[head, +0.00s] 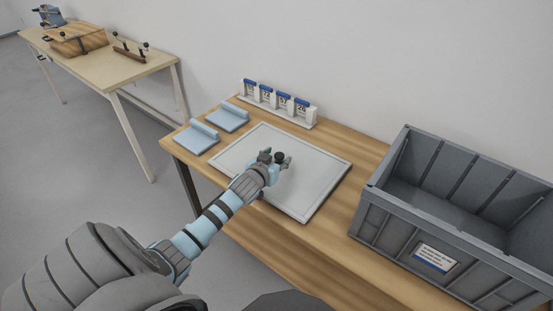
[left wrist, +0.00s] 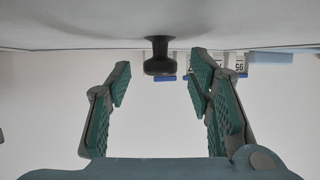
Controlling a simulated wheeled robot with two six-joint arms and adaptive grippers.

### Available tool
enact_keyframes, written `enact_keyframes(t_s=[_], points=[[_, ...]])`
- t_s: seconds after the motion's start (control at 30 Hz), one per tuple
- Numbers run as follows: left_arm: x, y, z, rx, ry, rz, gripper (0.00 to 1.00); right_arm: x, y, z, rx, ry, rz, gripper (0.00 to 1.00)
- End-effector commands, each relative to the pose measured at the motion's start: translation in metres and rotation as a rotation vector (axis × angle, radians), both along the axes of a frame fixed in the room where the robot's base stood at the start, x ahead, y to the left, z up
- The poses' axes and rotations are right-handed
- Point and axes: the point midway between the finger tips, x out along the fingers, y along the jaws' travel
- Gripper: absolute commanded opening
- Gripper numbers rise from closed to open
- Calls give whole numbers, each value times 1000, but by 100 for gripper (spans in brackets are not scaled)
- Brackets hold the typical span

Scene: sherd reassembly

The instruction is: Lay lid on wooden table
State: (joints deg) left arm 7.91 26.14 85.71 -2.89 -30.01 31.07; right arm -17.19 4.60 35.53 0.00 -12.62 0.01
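The lid (head: 315,183) is a flat, light grey rectangular panel with a raised edge, lying level over the middle of the wooden table (head: 350,150). Whether it rests on a box or straight on the table is unclear. A black knob (head: 279,157) stands near its middle; it also shows in the left wrist view (left wrist: 158,58). My left gripper (head: 275,158) is open and low over the lid. In the left wrist view, the knob is ahead of the spread green-padded fingers (left wrist: 160,75), apart from both. My right gripper is not in view.
A large grey crate (head: 397,218) stands at the right of the table. Two light blue stands (head: 195,138) (head: 228,117) are at the left end, with a white rack (head: 297,117) of numbered, blue-topped tags behind. A second table (head: 110,70) is at far left. The front edge strip is clear.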

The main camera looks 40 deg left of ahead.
Motion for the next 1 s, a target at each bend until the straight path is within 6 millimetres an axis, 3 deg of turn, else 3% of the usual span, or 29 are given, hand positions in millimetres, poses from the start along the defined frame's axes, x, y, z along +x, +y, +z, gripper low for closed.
enact_keyframes(t_s=[0.27,0.7,1.0], points=[[-6,-1,5,2,3,0,47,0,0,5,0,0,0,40],[-98,-30,46,3,3,-1,47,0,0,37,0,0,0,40],[-106,-32,48,1,-1,1,47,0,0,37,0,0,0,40]])
